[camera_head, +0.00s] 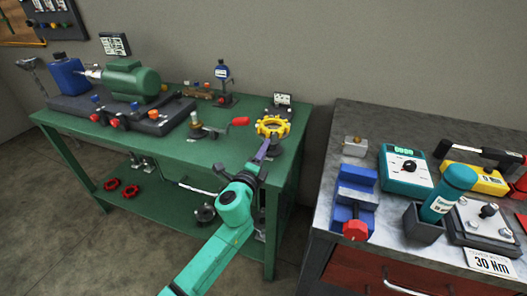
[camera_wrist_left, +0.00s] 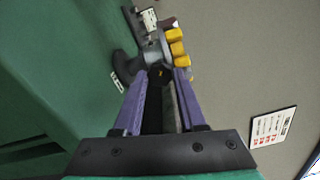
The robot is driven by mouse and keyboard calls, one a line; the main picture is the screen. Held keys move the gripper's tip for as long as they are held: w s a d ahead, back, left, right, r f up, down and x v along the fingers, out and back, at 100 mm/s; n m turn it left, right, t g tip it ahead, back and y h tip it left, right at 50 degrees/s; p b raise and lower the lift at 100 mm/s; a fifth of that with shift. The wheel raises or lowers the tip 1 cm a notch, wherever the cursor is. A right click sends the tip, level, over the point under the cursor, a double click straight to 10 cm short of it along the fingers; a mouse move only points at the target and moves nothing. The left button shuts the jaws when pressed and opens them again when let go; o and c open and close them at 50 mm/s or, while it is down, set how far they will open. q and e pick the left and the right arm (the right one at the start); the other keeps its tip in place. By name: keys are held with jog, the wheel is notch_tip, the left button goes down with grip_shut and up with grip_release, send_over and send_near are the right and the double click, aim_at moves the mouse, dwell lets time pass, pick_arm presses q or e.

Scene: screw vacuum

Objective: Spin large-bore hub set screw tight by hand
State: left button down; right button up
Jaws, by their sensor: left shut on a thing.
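A yellow lobed ring on a dark grey hub (camera_head: 272,127) stands at the right end of the green bench. It also shows in the left wrist view, as a grey hub (camera_wrist_left: 152,52) with yellow lobes (camera_wrist_left: 175,46) beside it. My left gripper (camera_head: 262,152) reaches the near side of this hub. Its two purple fingers (camera_wrist_left: 161,76) are shut on a small dark part at the hub's side, which seems to be the set screw. The fingertips hide most of it, so its thread and depth cannot be seen. My right gripper is not in view.
The green bench (camera_head: 215,150) also bears a green motor (camera_head: 132,80), a blue bottle (camera_head: 67,77) and a red-handled crank (camera_head: 239,121). A small sign (camera_head: 283,99) stands behind the hub. The grey table at right holds a blue vise (camera_head: 352,200) and a teal meter (camera_head: 405,170).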

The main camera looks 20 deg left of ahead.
pick_arm(q)
jog(key=shift+f, duration=0.1)
jog(key=shift+c, duration=2.3)
grip_release()
jog(key=shift+s, duration=0.1)
jog(key=s+a+b, duration=0.1)
jog(key=s, duration=1.3)
jog(key=shift+s+b, duration=0.15)
jog(key=shift+b, duration=0.25)
